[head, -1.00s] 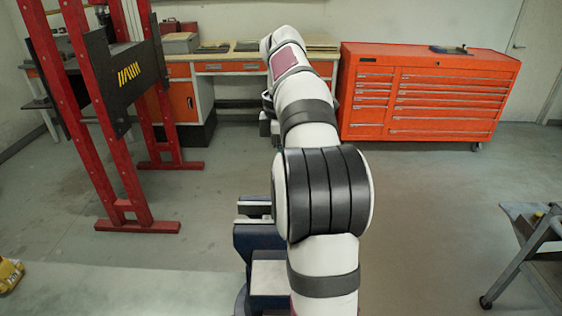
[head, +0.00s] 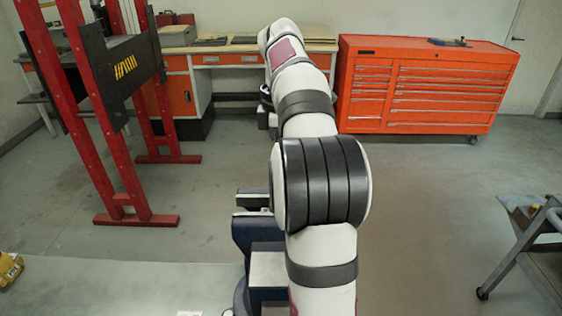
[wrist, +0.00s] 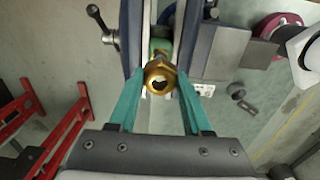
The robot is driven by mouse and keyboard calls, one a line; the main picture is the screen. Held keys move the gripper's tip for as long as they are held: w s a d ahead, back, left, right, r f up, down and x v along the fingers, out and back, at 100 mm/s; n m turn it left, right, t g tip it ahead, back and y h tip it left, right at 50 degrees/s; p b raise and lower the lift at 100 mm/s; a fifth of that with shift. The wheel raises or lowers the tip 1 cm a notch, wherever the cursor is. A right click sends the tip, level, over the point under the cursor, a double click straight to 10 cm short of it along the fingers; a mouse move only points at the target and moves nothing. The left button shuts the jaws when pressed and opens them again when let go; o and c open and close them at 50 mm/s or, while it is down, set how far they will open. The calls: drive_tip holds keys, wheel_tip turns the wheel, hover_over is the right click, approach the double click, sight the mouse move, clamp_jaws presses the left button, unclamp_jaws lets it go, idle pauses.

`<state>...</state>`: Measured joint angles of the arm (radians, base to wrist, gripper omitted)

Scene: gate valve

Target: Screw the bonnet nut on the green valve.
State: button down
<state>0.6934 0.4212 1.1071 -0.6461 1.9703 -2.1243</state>
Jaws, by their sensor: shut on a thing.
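In the wrist view, the two teal fingers of my gripper (wrist: 161,76) are closed in on both sides of the brass bonnet nut (wrist: 158,82). The nut has a dark opening facing the camera. A piece of the green valve (wrist: 162,48) shows just beyond the nut, between the jaws of a vise (wrist: 131,35). How far the nut sits on the valve's thread cannot be told. In the head view, my arm hides the gripper, the nut and the valve.
The vise handle (wrist: 97,18) sticks out at left. A red press frame (head: 137,219) stands at left in the head view. A workbench and an orange tool cabinet (head: 425,88) stand at the back. A grey cart (head: 530,240) is at right. Open floor lies between them.

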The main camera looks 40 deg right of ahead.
drive_tip(key=shift+f, duration=2.9)
idle(3.1)
drive_tip(key=shift+c, duration=1.3)
unclamp_jaws()
drive_tip(key=shift+r, duration=3.5)
